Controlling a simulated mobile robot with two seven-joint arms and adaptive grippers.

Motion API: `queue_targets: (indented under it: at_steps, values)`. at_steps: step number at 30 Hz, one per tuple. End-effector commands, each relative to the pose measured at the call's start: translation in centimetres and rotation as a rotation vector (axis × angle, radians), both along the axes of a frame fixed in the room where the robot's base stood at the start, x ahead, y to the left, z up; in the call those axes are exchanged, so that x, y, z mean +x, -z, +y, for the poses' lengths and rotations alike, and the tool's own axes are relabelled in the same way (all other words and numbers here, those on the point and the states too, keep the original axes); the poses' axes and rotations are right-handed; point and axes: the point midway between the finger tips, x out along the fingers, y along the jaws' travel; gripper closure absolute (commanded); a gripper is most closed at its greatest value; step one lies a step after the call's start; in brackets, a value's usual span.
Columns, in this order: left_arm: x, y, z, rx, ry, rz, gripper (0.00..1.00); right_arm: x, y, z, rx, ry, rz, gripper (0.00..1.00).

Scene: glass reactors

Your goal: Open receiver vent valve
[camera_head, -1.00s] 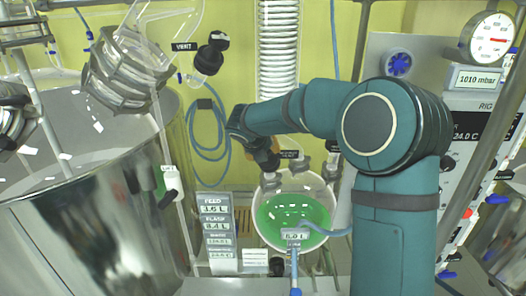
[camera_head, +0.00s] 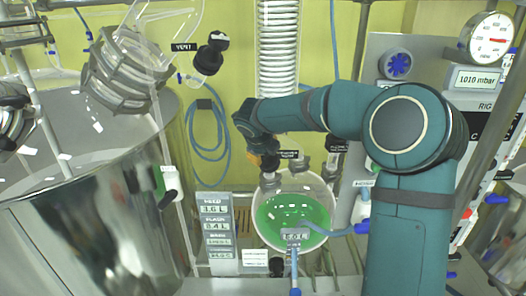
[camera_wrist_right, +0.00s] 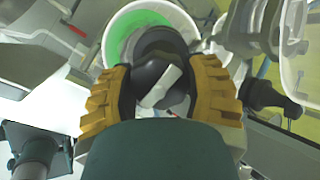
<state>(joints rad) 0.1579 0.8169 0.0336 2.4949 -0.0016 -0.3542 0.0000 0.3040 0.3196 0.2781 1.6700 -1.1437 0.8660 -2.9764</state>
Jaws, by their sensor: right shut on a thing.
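The receiver (camera_head: 325,205) is a round white-rimmed vessel holding green liquid, low in the middle of the head view. My right gripper (camera_head: 262,160) is above its back left edge, with the arm coming in from the right. In the right wrist view, the yellow-brown ridged fingers of the gripper (camera_wrist_right: 162,70) are shut on the two sides of a black valve knob (camera_wrist_right: 150,112). A pale bar crosses the knob at a slant. The receiver's green liquid (camera_wrist_right: 125,32) shows behind it. In the head view the gripper mostly hides the knob. My left gripper is out of view.
Small fittings (camera_head: 303,164) and dark labels (camera_head: 288,154) are close right of the gripper. A large steel vessel (camera_head: 100,235) fills the left. A panel with a gauge (camera_head: 490,38) stands at right.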

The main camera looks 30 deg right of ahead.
Motion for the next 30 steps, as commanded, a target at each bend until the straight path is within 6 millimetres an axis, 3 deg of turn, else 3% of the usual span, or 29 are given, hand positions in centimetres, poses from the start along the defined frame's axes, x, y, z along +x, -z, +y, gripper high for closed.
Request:
queue_targets:
  at_steps: [18,19,21,30]
  values:
    - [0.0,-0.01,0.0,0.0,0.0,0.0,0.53,0.01,-0.07,-0.05,-0.011,-0.027,0.015,0.85]
    - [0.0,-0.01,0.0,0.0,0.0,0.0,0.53,0.01,-0.07,-0.05,-0.011,-0.027,0.015,0.37]
    - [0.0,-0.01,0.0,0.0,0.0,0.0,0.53,0.0,-0.06,-0.04,-0.011,-0.027,0.015,0.16]
    - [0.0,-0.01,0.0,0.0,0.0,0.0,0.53,-0.01,-0.04,-0.01,-0.01,-0.028,0.016,0.16]
